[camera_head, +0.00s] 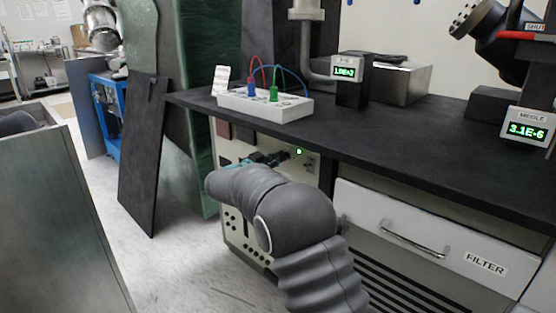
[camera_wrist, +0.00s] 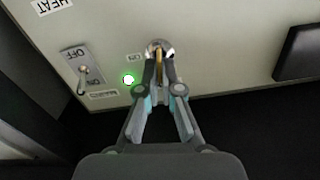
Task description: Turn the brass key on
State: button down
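The brass key (camera_wrist: 159,66) sits in a round silver lock (camera_wrist: 159,46) on the pale panel in the wrist view. Its visible part runs vertically in that picture. My gripper (camera_wrist: 158,73) has its fingertips closed in on both sides of the key and appears to grip it. A small label, seemingly "ON", is left of the lock, and a green light (camera_wrist: 128,79) beside it is lit. In the head view my gripper (camera_head: 287,156) reaches the panel under the bench; the key is too small or hidden to make out there.
A toggle switch (camera_wrist: 82,82) marked "OFF" is left of the light, and a dark block (camera_wrist: 299,54) is to the right. The black benchtop (camera_head: 410,130) overhangs the panel. A white drawer (camera_head: 430,232) is right of my arm; a dark board (camera_head: 143,165) leans at left.

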jog(key=m+b, duration=0.2)
jog(key=m, duration=0.2)
jog(key=m+b, duration=0.3)
jog(key=m, duration=0.1)
jog(key=f+m+b, duration=0.1)
jog(key=m+b, duration=0.2)
jog(key=m, duration=0.1)
jog(key=shift+s+d+m, duration=0.25)
jog(key=shift+d+m, duration=0.05)
jog(key=shift+m+b, duration=0.7)
jog(key=shift+m, duration=0.9)
jog(key=c, duration=1.4)
grip_release()
jog(key=shift+o, duration=0.2)
